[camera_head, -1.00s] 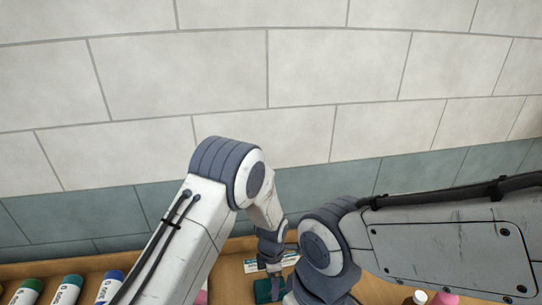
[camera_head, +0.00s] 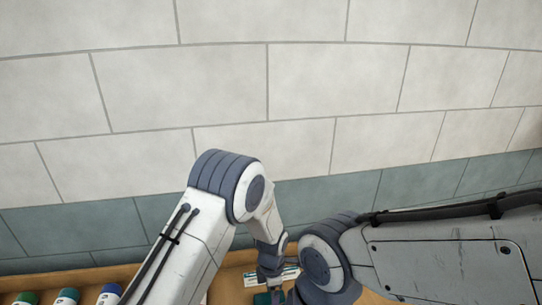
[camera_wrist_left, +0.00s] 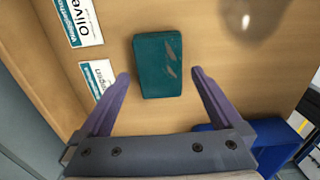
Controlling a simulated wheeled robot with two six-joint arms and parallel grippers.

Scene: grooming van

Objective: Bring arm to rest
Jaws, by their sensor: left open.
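My left gripper (camera_wrist_left: 161,74) is open in the left wrist view, with its two purple fingers spread and nothing held between them. A teal box (camera_wrist_left: 158,64) with greyish marks on its face lies on the wooden surface (camera_wrist_left: 220,85), in line with the gap between the fingers. In the head view my left arm bends down to its gripper (camera_head: 270,284) low in the middle. A sliver of the teal box (camera_head: 264,299) shows at the bottom edge. My right arm comes in from the right, and its gripper is out of sight.
White name labels (camera_wrist_left: 80,22) lie on the wood at the left of the wrist view, and a blue object (camera_wrist_left: 285,140) is at lower right. Several bottles with coloured caps (camera_head: 68,297) stand at the head view's lower left. A tiled wall (camera_head: 300,85) rises behind.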

